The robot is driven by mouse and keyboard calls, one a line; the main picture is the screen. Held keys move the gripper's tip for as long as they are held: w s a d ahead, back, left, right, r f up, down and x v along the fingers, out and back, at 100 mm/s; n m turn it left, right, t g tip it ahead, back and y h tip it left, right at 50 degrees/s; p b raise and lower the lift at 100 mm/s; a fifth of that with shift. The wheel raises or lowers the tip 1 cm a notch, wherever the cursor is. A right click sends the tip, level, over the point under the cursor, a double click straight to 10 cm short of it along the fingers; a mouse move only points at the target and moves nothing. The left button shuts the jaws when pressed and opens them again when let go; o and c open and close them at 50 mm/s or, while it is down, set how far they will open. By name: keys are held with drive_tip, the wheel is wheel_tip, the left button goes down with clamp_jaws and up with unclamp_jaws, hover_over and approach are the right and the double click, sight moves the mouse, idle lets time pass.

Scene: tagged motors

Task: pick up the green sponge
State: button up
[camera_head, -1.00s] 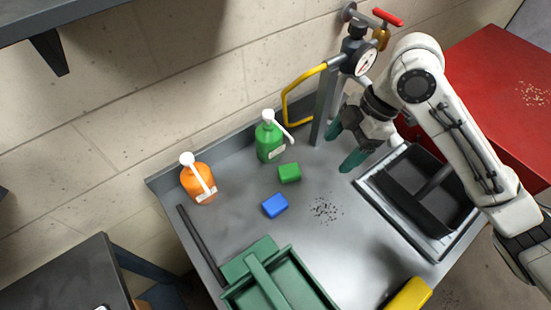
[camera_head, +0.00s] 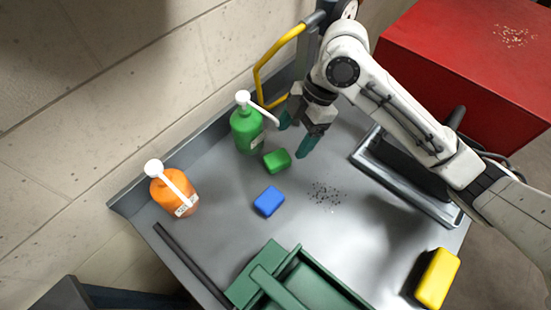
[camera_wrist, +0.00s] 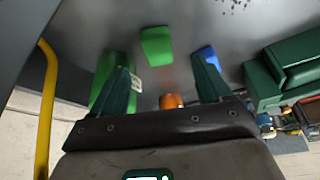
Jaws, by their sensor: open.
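The green sponge (camera_head: 277,160) lies on the grey metal bench top, between the green pump bottle (camera_head: 247,128) and the blue sponge (camera_head: 269,201). My gripper (camera_head: 296,138) is open and empty, just up and to the right of the green sponge in the head view. In the wrist view the green sponge (camera_wrist: 156,44) shows beyond the two green fingers (camera_wrist: 164,80), near the middle between them. The blue sponge (camera_wrist: 208,56) shows beyond the right finger there.
An orange pump bottle (camera_head: 173,190) stands at the bench's left. A green tray (camera_head: 300,285) is at the front and a yellow sponge (camera_head: 437,278) at the front right. A yellow bent pipe (camera_head: 268,60) rises behind.

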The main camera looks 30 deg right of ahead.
sight(280, 157)
drive_tip(key=shift+w+p+x, duration=0.2)
drive_tip(key=shift+p+x, duration=0.45)
drive_tip(key=shift+x, duration=3.2)
drive_tip(key=shift+a, duration=0.1)
drive_tip(key=c, duration=1.1)
drive_tip(key=shift+r, duration=0.1)
drive_tip(key=shift+s, duration=0.1)
drive_tip(key=shift+s+d+r, duration=0.2)
drive_tip(key=shift+s+r, duration=0.15)
drive_tip(key=shift+r, duration=0.05)
drive_tip(key=s+d+r+b, duration=0.1)
drive_tip(key=s+r, duration=0.1)
drive_tip(key=s, duration=0.2)
drive_tip(key=s+d+r+b, duration=0.1)
drive_tip(key=s+r, duration=0.1)
drive_tip(key=s, duration=0.2)
drive_tip(key=s+d+r+b, duration=0.1)
drive_tip(key=s+d+r, duration=0.1)
drive_tip(key=s+r, duration=0.1)
drive_tip(key=shift+s+r, duration=0.1)
drive_tip(key=shift+s, duration=0.65)
drive_tip(key=o, duration=0.5)
drive_tip(key=c, duration=0.4)
